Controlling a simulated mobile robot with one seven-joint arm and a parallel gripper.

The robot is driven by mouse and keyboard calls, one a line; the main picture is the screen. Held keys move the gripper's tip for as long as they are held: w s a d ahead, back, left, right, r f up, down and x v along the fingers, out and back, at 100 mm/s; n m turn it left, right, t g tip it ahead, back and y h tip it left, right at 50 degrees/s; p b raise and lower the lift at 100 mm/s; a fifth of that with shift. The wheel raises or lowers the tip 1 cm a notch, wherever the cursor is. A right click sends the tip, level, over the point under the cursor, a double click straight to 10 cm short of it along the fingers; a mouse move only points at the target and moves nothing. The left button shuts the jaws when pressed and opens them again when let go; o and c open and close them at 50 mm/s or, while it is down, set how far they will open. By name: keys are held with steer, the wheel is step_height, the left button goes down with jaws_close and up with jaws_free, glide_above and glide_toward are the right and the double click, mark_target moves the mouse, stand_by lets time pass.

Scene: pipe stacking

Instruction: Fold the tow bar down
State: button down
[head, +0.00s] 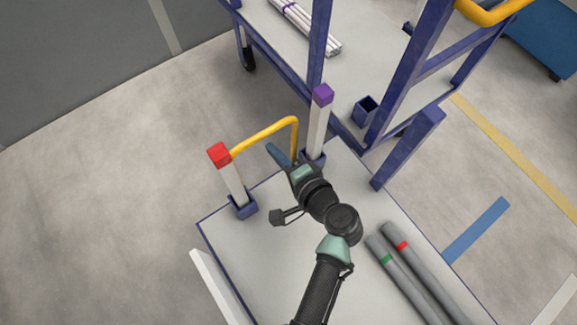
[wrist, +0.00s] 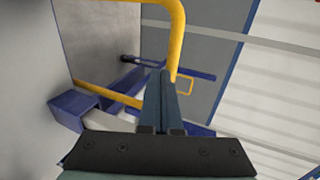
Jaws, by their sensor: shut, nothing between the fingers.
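The tow bar is most likely the bent yellow bar (head: 265,133) at the far end of the near cart. It stands raised between the red-capped post and the purple-capped post. In the wrist view the yellow bar (wrist: 178,42) bends down close beside my fingertips, and a lower stretch runs behind the fingers. My gripper (head: 273,151) is shut and empty, its blue fingers pointing at the space under the bar's top. It also shows in the wrist view (wrist: 163,76). I cannot tell whether the fingers touch the bar; its lower ends are hidden.
The red-capped post (head: 232,178) and purple-capped post (head: 318,125) stand close on either side. Two grey pipes (head: 405,275) lie on the near cart deck (head: 235,250). A second blue-framed cart (head: 300,72) carries white pipes (head: 310,28). Floor is clear at left.

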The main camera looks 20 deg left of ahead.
steer(key=shift+w+a+r, duration=0.15)
steer(key=shift+w+a, duration=0.3)
steer(key=shift+a, duration=0.15)
steer(key=shift+r, duration=0.1)
steer(key=w+a+h+p, duration=0.1)
steer(key=w+a+p, duration=0.2)
steer(key=w+a, duration=0.1)
steer(key=shift+a+g, duration=0.4)
steer(key=shift+a, duration=0.15)
